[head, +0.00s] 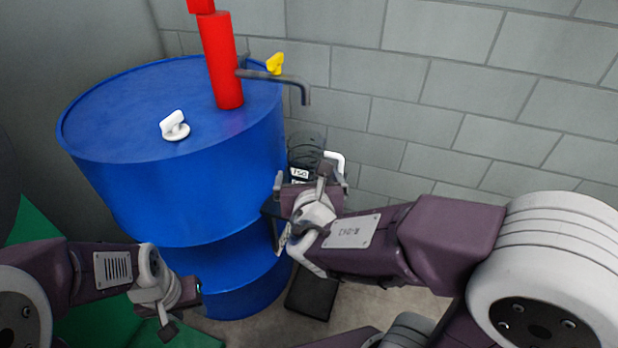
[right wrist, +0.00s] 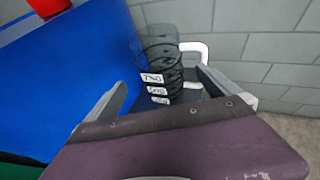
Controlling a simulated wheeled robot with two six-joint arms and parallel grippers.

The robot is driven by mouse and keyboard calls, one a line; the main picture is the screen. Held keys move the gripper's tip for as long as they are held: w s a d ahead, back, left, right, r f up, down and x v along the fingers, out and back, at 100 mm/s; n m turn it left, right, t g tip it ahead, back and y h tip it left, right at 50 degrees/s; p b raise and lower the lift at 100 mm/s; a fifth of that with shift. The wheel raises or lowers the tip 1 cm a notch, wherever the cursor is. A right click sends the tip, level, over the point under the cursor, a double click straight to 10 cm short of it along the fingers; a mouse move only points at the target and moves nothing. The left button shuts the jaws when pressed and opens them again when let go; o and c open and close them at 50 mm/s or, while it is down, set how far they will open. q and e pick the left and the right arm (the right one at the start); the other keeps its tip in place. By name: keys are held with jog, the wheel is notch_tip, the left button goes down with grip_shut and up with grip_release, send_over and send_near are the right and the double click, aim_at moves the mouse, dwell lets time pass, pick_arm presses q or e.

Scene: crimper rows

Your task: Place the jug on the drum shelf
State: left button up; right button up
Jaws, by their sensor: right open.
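The jug (head: 300,172) is see-through with dark rings, white number labels and a white handle. It stands upright beside the blue drum (head: 190,200), partly hidden behind my right gripper. My right gripper (head: 312,180) is open, with its fingers reaching toward the jug. What the jug rests on is hidden, and I cannot make out the drum shelf clearly. My left gripper (head: 180,305) is low in front of the drum; its jaws are unclear.
A red pump (head: 222,62) with a grey spout (head: 290,80) and a white cap (head: 174,126) are on the drum top. A yellow part (head: 275,63) is behind. A block wall (head: 450,90) closes the back. A dark flat piece (head: 312,293) lies low beside the drum.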

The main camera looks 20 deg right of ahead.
jog(key=s+d+f+m+g+h, duration=0.1)
jog(key=s+d+f+m+g, duration=0.35)
jog(key=f+m, duration=0.3)
jog(key=s+d+f+m+g+h, duration=0.1)
jog(key=s+d+f+m+g, duration=0.4)
jog(key=m, duration=0.3)
jog(key=s+a+f+m+g+y, duration=0.1)
jog(key=s+a+f+m+y, duration=0.1)
jog(key=m, duration=0.7)
jog(key=s+a+f+m+g+y, duration=0.1)
jog(key=s+a+f+m+y, duration=0.1)
jog(key=f+m, duration=0.3)
jog(key=s+m+y, duration=0.1)
jog(key=m, duration=0.3)
jog(key=shift+a+g, duration=0.3)
jog(key=shift+g, duration=0.05)
jog(key=shift+m, duration=0.25)
notch_tip(320, 180, up, 36)
jog(key=p, duration=3.5)
jog(key=shift+p, duration=0.3)
